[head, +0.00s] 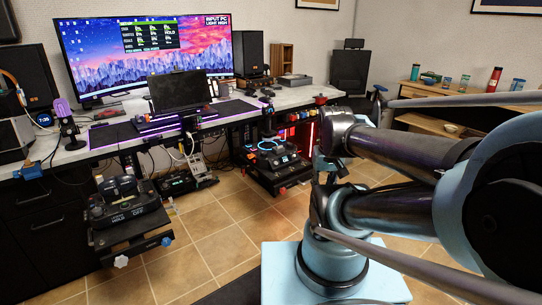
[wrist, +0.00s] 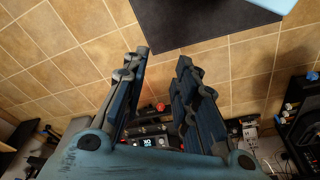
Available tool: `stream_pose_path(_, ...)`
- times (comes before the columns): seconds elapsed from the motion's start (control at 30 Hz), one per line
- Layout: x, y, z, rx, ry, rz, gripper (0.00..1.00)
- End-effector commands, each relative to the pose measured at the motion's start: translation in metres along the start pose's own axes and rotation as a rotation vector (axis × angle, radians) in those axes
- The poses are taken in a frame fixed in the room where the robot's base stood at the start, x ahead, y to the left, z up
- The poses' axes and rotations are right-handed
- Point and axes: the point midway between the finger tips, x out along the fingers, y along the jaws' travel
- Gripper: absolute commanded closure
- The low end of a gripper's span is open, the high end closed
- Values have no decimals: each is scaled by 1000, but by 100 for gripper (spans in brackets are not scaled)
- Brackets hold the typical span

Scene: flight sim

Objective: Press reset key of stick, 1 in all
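The stick (head: 269,122) stands upright on a dark base with a lit blue ring, on a low mount below the right part of the desk in the head view. Small lit marks show on its base; I cannot tell which is the reset key. My gripper (wrist: 163,58) is open and empty in the wrist view, its two dark fingers apart. Beyond and between the fingers, a dark panel with a small lit display (wrist: 149,142) and a red knob (wrist: 160,107) show. I cannot tell whether this panel belongs to the stick. In the head view my gripper cannot be made out.
A second control unit (head: 124,203) sits on a low mount at the left, with a smaller box (head: 176,184) beside it. The desk (head: 92,146) carries a wide monitor (head: 146,50) and speakers. A wooden shelf (head: 440,92) stands at the right. Tiled floor (head: 205,235) is open in front.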

Motion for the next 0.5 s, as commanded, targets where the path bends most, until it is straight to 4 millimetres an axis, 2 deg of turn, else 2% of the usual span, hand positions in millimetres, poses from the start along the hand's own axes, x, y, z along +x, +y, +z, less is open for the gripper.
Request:
stream_pose_path(0.03,0,0,0,0,0,0,92)
stream_pose_path(0.07,0,0,0,0,0,0,98)
stream_pose_path(0.1,0,0,0,0,0,0,100)
stream_pose_path(0.5,0,0,0,0,0,0,100)
